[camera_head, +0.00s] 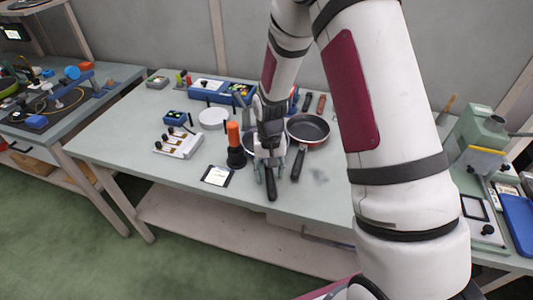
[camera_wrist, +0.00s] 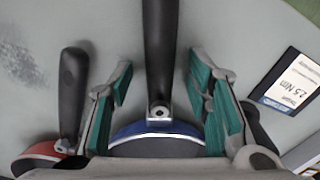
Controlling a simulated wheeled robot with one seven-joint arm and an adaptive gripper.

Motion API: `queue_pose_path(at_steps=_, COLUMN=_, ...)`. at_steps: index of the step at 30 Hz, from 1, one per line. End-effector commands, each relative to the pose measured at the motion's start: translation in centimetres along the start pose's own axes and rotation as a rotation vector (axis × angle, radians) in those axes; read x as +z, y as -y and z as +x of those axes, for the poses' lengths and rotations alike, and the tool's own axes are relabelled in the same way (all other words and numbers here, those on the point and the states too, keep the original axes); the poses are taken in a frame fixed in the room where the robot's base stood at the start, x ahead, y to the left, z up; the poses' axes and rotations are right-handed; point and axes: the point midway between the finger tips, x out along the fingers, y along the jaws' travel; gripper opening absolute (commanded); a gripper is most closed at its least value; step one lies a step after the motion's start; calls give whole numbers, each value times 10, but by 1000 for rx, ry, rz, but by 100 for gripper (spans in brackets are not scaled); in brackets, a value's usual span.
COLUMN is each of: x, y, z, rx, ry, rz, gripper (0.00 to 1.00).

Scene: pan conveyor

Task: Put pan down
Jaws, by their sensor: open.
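A blue-rimmed pan (camera_wrist: 160,128) lies under my gripper, apparently on the table, with its black handle (camera_head: 271,188) pointing to the table's front edge. My gripper (camera_head: 271,172) is open above it. In the wrist view my gripper (camera_wrist: 160,80) has its teal pads on both sides of the handle, with gaps, so the handle is not clamped. In the head view the gripper hides most of this pan's body. A second pan (camera_head: 309,128) with a reddish rim sits to the right; its handle (camera_wrist: 73,90) shows at the left in the wrist view.
An orange-topped tool (camera_head: 234,145) stands close left of my gripper, with a label card (camera_head: 217,176) before it. A white disc (camera_head: 213,118) and a white switch box (camera_head: 178,145) are farther left. A green machine (camera_head: 480,135) stands at the right.

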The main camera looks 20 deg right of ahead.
Motion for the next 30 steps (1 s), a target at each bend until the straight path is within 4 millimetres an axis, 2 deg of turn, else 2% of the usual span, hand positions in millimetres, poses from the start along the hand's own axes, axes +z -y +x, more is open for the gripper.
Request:
queue_pose_path(at_steps=6, x=-1, y=0, z=0, rx=0, ry=-2, rz=0, gripper=45)
queue_pose_path(at_steps=8, x=-1, y=0, z=0, rx=0, ry=-2, rz=0, gripper=33)
queue_pose_path(at_steps=12, x=-1, y=0, z=0, rx=0, ry=-1, rz=0, gripper=2)
queue_pose_path(at_steps=13, x=0, y=0, z=0, rx=0, ry=-1, rz=0, gripper=0)
queue_pose_path(at_steps=25, x=-1, y=0, z=-2, rx=-1, ry=-4, rz=0, gripper=0)
queue_pose_path(at_steps=30, x=-2, y=0, z=-12, rx=-1, ry=-6, rz=0, gripper=0)
